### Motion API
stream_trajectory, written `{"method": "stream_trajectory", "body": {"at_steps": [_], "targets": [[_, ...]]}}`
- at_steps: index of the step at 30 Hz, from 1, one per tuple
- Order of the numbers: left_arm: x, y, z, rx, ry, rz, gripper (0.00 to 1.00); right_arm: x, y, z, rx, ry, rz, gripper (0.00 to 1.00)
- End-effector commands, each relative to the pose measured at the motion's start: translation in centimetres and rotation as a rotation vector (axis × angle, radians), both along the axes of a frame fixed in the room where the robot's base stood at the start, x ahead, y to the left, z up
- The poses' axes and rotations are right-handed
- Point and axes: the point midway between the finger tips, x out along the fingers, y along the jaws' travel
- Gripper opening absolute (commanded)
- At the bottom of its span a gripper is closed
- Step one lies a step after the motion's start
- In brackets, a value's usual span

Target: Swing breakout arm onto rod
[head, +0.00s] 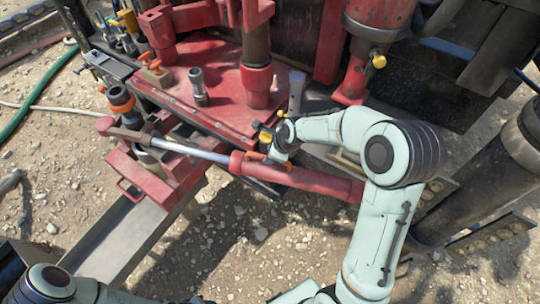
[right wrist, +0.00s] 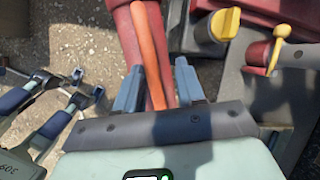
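The breakout arm appears to be the long red cylinder (head: 310,183) with a bright silver shaft (head: 190,150), lying across the front of the red rig table. A slim orange handle (right wrist: 150,50) lies along its red body in the right wrist view. My right gripper (head: 272,152) is at this handle. Its two fingers (right wrist: 157,75) stand apart on either side of the handle, with a visible gap on the right. A dark upright rod (head: 256,40) stands in a red collar behind. What looks like my left gripper (right wrist: 60,97), fingers apart, shows at the right wrist view's left edge.
Yellow-capped knobs (right wrist: 225,24) sit close to my right gripper. The red table (head: 215,100) carries a short metal post (head: 198,86).

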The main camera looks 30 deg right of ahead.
Motion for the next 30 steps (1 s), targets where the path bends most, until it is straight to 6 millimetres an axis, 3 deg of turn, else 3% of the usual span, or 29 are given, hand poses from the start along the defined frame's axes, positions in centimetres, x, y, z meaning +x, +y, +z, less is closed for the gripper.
{"method": "stream_trajectory", "body": {"at_steps": [9,13,24,30], "targets": [[0.0,0.0,0.0,0.000,0.000,-0.001,0.43,-0.2,0.2,0.0,0.001,0.006,0.007,0.42],[0.1,0.0,0.0,0.000,-0.001,0.000,0.43,-0.6,0.0,1.0,0.000,0.004,0.006,0.42],[0.4,0.0,0.4,0.000,-0.005,-0.001,0.43,-3.6,-1.2,8.3,0.001,-0.001,0.003,0.42],[0.5,0.0,0.5,0.000,-0.006,0.000,0.43,-4.9,-1.6,11.1,0.001,0.002,0.003,0.42]]}}
